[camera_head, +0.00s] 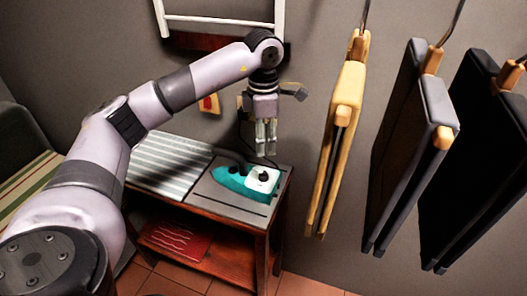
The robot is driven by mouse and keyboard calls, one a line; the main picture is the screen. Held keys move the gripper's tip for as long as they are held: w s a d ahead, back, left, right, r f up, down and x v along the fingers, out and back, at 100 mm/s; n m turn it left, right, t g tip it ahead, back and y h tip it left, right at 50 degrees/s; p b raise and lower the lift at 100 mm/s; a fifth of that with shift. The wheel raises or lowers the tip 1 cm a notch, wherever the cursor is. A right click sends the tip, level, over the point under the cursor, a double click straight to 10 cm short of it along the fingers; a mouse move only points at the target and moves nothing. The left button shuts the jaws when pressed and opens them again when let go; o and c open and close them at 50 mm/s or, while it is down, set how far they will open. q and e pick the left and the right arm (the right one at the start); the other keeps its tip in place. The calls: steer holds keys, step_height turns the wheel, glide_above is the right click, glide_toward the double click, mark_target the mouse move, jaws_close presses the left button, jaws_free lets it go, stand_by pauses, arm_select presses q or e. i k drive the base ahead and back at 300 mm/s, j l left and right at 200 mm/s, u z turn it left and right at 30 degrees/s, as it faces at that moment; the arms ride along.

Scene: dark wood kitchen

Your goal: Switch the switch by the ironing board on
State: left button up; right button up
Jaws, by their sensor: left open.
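A small red and cream plate (208,103), which looks like the switch, is on the grey wall behind my left arm. My arm partly covers it, and I cannot tell whether it is on or off. My left gripper (265,150) points down in front of the wall, to the right of this plate and apart from it. It is open and holds nothing. A striped ironing surface (168,165) lies on a low wooden stand below. A teal and white iron (240,182) rests at its right end, beneath the gripper. My right gripper is not in view.
Folded boards or chairs, one of light wood (340,120) and two dark (408,140), hang at the right. A white frame (225,28) is on the wall above my arm. A red item (178,240) lies on the stand's lower shelf. A striped seat (25,185) is at the left.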

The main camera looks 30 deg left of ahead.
mark_target(206, 100)
steer(key=k, duration=1)
